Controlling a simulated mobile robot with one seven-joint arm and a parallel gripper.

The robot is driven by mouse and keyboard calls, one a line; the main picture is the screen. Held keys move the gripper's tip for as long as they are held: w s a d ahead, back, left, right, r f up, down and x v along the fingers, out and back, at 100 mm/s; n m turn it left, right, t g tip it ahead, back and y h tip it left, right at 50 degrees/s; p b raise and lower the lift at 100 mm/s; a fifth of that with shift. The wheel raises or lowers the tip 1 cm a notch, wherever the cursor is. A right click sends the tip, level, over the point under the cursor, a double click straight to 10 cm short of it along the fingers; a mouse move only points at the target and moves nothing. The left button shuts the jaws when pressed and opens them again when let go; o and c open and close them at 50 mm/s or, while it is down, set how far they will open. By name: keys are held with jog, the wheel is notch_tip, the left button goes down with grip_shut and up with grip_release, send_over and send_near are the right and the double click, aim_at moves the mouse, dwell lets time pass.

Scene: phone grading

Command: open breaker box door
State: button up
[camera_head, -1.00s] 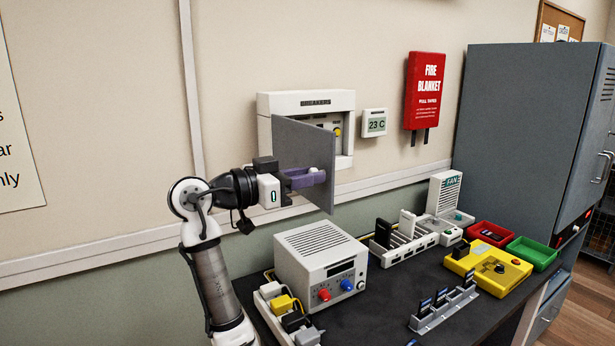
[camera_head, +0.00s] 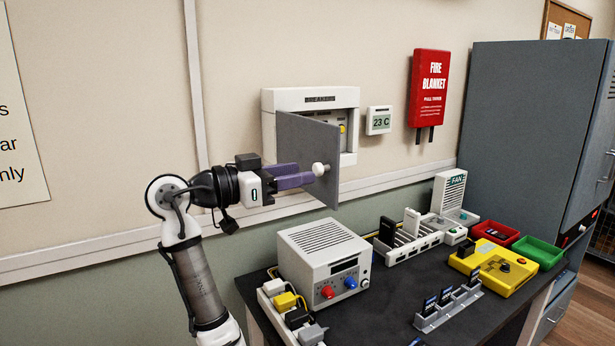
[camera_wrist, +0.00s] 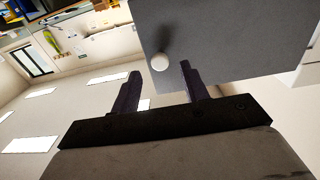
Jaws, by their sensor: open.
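The breaker box (camera_head: 283,97) is a white wall box labelled BREAKERS. Its grey door (camera_head: 309,155) stands swung well out from the wall, and part of the inside shows past it. A round white knob (camera_head: 320,169) sits near the door's free edge. My gripper (camera_head: 307,176) is open, its purple fingers beside the knob and to its left. In the wrist view my gripper (camera_wrist: 159,82) has its fingers apart. The knob (camera_wrist: 160,62) appears just beyond the fingertips, nearer the right finger, with the door (camera_wrist: 225,40) behind it. Nothing is held.
A white power supply (camera_head: 322,254) stands on the dark bench below the door. A thermostat (camera_head: 379,120) and a red fire blanket case (camera_head: 428,88) hang to the right. A grey cabinet (camera_head: 525,130) stands at the far right.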

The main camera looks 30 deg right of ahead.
jog(key=a+b, duration=0.2)
jog(key=a, duration=0.8)
jog(key=shift+w, duration=0.1)
